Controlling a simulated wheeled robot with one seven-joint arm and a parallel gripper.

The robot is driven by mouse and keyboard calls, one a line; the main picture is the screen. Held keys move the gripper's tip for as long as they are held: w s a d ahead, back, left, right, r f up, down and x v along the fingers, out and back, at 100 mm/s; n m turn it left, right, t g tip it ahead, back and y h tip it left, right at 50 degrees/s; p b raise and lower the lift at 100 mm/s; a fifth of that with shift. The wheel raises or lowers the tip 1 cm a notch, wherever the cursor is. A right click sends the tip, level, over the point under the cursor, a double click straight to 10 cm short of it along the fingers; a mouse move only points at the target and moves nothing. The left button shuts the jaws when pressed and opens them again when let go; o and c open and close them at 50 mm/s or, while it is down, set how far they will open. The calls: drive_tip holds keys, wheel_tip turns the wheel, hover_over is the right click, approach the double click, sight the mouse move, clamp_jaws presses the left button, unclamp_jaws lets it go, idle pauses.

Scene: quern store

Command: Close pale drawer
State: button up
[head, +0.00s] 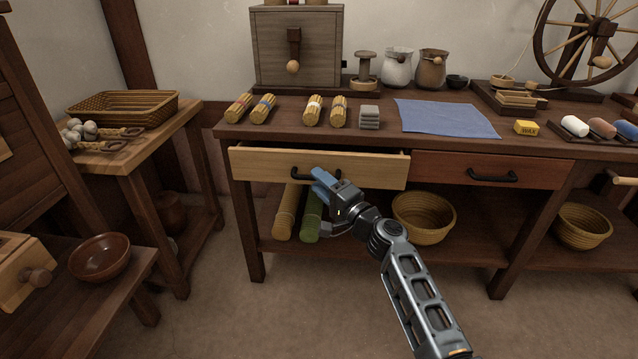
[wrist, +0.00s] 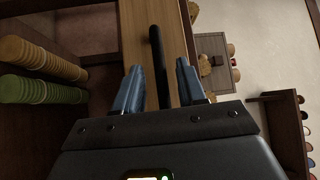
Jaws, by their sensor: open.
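The pale drawer (head: 375,170) is in the left half of the long dark table. It stands a little out from the table front, with a thin gap showing above its front panel. It has a black bar handle (wrist: 158,60). My gripper (head: 320,183) is in front of the drawer at the handle, its blue fingers pointing at the panel. In the wrist view the gripper (wrist: 158,88) is open, and the handle runs between the fingertips. I cannot tell whether the fingers touch it. Part of the handle is hidden behind the gripper in the head view.
A red-brown drawer (head: 490,172) beside it is shut. The table top (head: 370,138) holds straw bundles, a blue cloth (head: 447,117) and jars. Rolled bundles and a basket (head: 423,218) sit on the shelf below. A side table (head: 160,150) stands at left. The floor in front is clear.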

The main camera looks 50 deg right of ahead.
drive_tip(key=shift+w, duration=0.45)
drive_tip(key=shift+c, duration=0.3)
clamp_jaws()
drive_tip(key=shift+d, duration=0.1)
